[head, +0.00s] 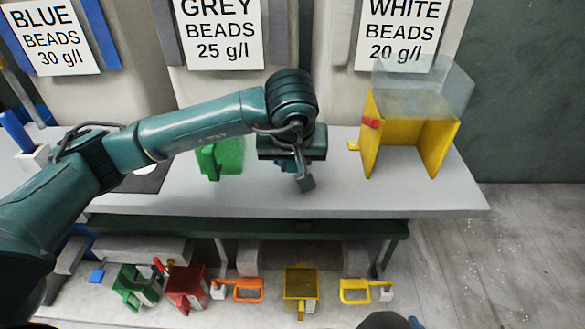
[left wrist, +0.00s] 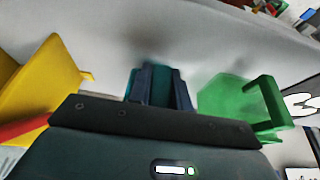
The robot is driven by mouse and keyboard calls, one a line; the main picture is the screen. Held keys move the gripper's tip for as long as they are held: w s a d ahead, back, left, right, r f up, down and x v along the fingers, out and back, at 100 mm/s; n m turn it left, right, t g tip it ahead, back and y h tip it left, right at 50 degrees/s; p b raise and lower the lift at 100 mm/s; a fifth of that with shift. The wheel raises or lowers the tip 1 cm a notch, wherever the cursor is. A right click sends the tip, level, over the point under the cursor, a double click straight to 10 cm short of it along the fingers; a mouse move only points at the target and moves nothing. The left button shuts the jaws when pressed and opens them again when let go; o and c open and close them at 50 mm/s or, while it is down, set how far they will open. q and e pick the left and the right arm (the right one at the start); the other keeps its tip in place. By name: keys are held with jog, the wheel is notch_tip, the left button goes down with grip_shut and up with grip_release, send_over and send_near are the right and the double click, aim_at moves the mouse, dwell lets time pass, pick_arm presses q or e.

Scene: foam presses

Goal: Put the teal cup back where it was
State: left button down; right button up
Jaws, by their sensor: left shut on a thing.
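My left gripper (head: 296,178) reaches over the grey bench top, pointing down, between a green holder and a yellow stand. In the left wrist view, its two dark fingers are closed on the teal cup (left wrist: 161,84). Only a part of the cup shows between and behind the fingers. In the head view the gripper mostly hides the cup. I cannot tell whether the cup touches the bench. My right gripper is not in view.
The green holder (head: 221,158) stands just left of the gripper. The yellow stand (head: 440,148) with a clear hopper (head: 425,90) is to the right. A lower shelf holds a red box (head: 187,287), a yellow box (head: 300,285) and other items. The bench front (head: 380,200) is clear.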

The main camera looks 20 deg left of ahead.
pick_arm(q)
jog(key=shift+f, duration=1.15)
jog(key=shift+f, duration=0.25)
jog(key=c, duration=1.3)
grip_release()
jog(key=shift+r, duration=0.1)
